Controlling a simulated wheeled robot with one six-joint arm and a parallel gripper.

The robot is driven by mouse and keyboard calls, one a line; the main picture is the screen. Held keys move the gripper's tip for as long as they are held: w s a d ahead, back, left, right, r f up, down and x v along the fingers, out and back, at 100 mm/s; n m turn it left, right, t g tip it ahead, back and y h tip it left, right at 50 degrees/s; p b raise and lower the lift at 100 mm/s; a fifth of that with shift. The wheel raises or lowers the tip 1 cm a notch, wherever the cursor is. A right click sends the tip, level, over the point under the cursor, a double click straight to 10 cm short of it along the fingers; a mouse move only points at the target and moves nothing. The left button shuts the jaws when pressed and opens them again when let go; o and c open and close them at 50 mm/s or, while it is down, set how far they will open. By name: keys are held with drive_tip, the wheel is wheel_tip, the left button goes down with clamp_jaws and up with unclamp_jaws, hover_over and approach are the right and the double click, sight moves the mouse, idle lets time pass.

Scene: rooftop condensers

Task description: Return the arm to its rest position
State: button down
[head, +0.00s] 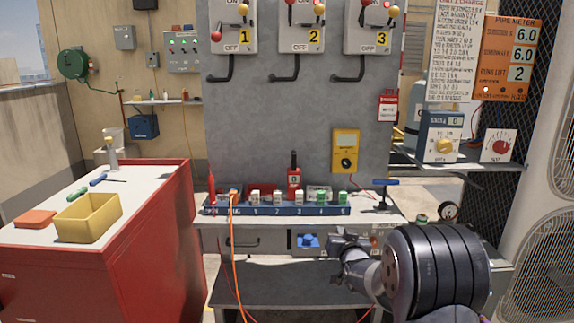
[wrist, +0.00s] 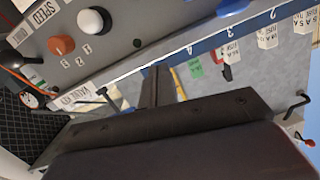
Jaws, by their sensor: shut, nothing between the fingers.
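My arm (head: 435,270) reaches in from the lower right of the head view, in front of the right part of the workbench. Its smaller end section (head: 352,255) points at the bench's front panel; the fingertips are hard to make out there. In the wrist view my gripper (wrist: 157,85) shows dark fingers close together, shut and empty. Beyond them are a blue numbered strip (wrist: 200,50) and a grey panel with a white knob (wrist: 95,21) and an orange knob (wrist: 61,45).
A red cabinet (head: 150,255) with a yellow bin (head: 88,217) stands at the left. The bench (head: 378,214) carries a blue rack (head: 265,210) with tagged pieces. An orange cable (head: 236,260) hangs down its front. A condenser unit (head: 545,230) stands close at the right.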

drive_tip(key=shift+s+d+r, duration=0.1)
drive_tip(key=shift+s+r, duration=0.05)
drive_tip(key=shift+s, duration=0.7)
drive_tip(key=shift+s+r, duration=0.1)
drive_tip(key=shift+s, duration=0.7)
